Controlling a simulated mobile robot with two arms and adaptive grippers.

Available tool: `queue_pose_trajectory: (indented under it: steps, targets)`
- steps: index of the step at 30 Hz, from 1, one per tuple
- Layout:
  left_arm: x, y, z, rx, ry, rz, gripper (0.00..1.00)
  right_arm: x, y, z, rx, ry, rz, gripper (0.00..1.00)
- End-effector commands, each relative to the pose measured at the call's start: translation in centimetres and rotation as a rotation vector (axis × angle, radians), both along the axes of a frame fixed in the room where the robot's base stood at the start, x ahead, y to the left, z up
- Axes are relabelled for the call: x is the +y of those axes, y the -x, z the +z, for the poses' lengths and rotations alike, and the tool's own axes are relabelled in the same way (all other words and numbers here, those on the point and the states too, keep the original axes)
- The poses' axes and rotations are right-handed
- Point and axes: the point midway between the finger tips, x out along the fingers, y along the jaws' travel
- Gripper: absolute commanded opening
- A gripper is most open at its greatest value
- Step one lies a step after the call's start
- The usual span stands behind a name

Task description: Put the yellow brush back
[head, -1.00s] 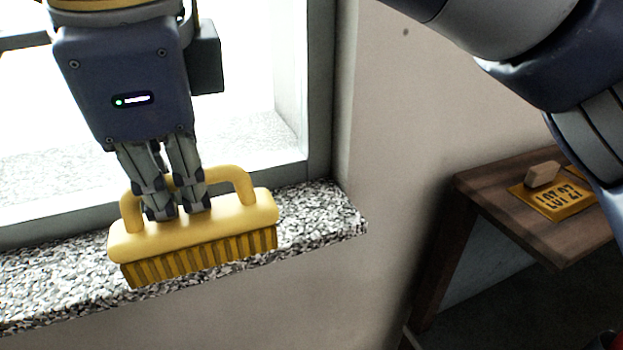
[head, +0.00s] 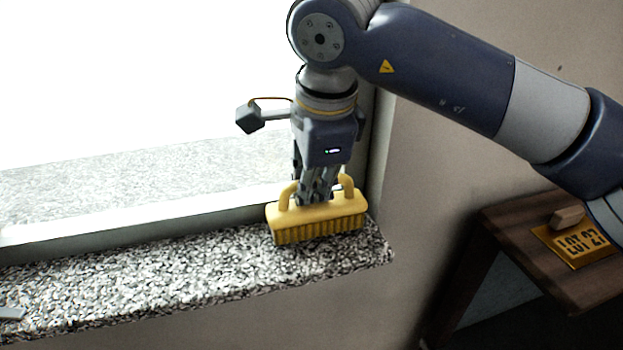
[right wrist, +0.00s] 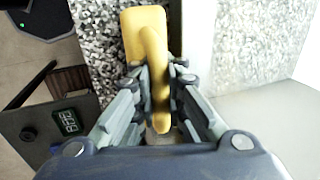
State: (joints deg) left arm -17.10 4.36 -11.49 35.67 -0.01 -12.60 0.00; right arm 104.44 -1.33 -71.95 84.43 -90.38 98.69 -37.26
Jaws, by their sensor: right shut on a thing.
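The yellow brush (head: 318,222) is upright, bristles down, at the right end of the speckled stone sill (head: 150,270). From this angle I cannot tell whether its bristles touch the sill. My right gripper (head: 316,196) comes down from above and is shut on the brush's arched handle. In the right wrist view the yellow brush (right wrist: 146,40) runs up from between the fingers of my right gripper (right wrist: 160,85). My left gripper is not in view.
A wooden table (head: 510,235) stands at the lower right, with a yellow lettered plate (head: 578,243) and a small tan block (head: 567,216) on it. The window frame (head: 150,218) borders the sill.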

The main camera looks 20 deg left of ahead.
Motion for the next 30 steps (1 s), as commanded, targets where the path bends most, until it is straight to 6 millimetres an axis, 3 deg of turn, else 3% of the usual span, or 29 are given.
queue_pose_trajectory:
  steps: [13, 14, 16, 30]
  targets:
    - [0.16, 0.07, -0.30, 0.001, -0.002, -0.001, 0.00, 0.02, 0.05, -0.92, 0.000, -0.001, 0.000, 0.00]
    - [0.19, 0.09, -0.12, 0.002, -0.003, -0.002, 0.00, 0.02, 0.05, -0.75, 0.000, -0.001, 0.000, 0.15]
    - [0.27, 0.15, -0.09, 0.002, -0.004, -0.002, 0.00, 0.01, 0.06, -0.73, 0.001, -0.001, 0.000, 0.31]
    - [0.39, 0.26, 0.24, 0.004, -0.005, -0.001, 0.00, 0.00, 0.08, -0.44, 0.002, 0.001, 0.000, 0.32]
